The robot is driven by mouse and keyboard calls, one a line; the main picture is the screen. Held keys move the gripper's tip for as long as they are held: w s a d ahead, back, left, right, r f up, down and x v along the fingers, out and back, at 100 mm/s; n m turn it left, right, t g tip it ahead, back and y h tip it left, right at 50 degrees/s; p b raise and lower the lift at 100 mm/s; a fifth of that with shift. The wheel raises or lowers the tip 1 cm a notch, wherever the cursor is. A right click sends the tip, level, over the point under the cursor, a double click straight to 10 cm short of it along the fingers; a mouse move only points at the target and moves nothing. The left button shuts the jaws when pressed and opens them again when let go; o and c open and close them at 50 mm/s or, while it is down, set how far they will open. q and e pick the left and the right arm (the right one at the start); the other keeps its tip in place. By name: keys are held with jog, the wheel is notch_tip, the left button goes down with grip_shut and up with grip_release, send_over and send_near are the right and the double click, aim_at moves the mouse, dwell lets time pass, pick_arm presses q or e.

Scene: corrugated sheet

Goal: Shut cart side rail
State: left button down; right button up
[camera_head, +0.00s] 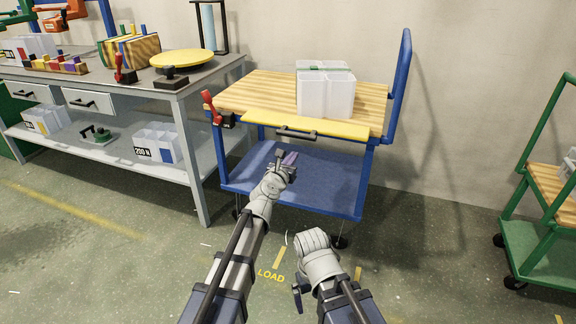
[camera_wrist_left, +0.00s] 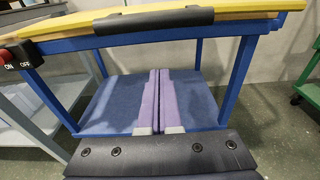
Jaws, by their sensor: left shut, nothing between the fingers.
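The cart (camera_head: 245,95) has a blue frame and a striped wooden top. Its side rail appears to be the yellow panel (camera_head: 330,127) along the near edge, lying about flat, with a black bar handle (camera_head: 296,133) on its front. In the left wrist view the yellow panel (camera_wrist_left: 240,7) and the handle (camera_wrist_left: 155,20) cross the top of the picture. My left gripper (camera_head: 286,157) is shut and empty, below the handle and in front of the blue lower shelf, apart from the handle. Its fingers (camera_wrist_left: 158,75) point toward the shelf. My right gripper (camera_head: 299,288) is low in front of the cart; its fingers are unclear.
Clear bins (camera_head: 326,95) stand on the cart top. A red lever (camera_head: 211,107) is at the cart's left corner. A grey workbench (camera_head: 130,87) stands close on the left. A green cart (camera_head: 530,245) is at the right. The floor between the carts is free.

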aim_at(301, 127)
pick_arm(q)
jog(key=r+p, duration=0.1)
jog(key=w+r+p, duration=0.2)
jog(key=shift+d+r+p, duration=0.35)
jog(key=shift+p, duration=0.05)
